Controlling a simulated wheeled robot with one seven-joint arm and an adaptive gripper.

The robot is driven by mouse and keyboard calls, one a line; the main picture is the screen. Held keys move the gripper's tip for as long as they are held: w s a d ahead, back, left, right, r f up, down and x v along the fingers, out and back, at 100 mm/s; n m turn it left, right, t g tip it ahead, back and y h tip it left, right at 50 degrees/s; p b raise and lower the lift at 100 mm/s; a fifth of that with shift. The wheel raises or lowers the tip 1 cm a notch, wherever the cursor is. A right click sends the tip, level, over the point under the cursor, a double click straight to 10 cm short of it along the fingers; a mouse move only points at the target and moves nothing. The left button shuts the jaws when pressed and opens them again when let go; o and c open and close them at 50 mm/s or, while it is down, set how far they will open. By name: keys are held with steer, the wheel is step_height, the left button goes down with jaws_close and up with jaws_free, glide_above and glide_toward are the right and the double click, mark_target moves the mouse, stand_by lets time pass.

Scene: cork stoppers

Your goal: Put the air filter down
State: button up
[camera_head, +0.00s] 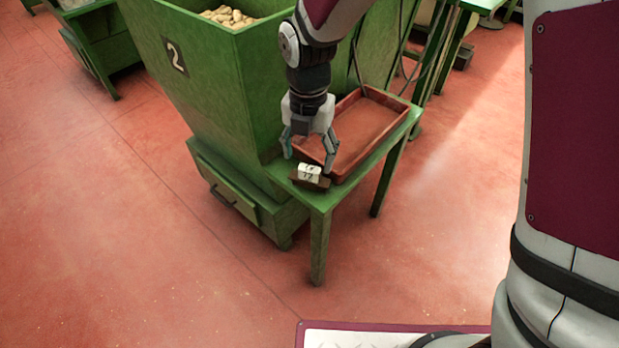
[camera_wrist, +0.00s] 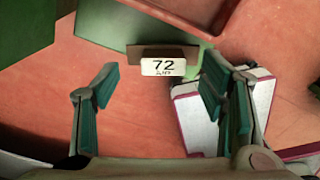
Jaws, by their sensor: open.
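My gripper (camera_head: 308,157) is open above the near end of a small green table (camera_head: 385,147). In the wrist view, its two teal-padded fingers (camera_wrist: 160,85) are spread wide with nothing between the pads. A small white block (camera_head: 310,172) marked with a number sits with a brown piece (camera_head: 322,185) on the table's near corner, just below the fingers. In the wrist view, the white block (camera_wrist: 163,67) reads 72 with smaller lettering beneath, and the brown piece (camera_wrist: 133,55) shows behind it. I cannot pick out an air filter with certainty.
A shallow red-brown tray (camera_head: 398,98) lies on the table beyond the fingers. A tall green bin (camera_head: 195,85) marked 2, holding pale stoppers (camera_head: 228,16), stands close on the left. The red floor (camera_head: 130,220) in front is clear.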

mark_target(310, 168)
steer(key=f, duration=0.1)
steer(key=f+b, duration=0.1)
steer(key=f, duration=0.1)
steer(key=f+b, duration=0.1)
steer(key=f, duration=0.1)
steer(key=shift+s+d, duration=0.1)
steer(key=shift+s, duration=0.2)
steer(key=c, duration=1.3)
steer(key=shift+r, duration=0.1)
steer(key=shift+c, duration=0.2)
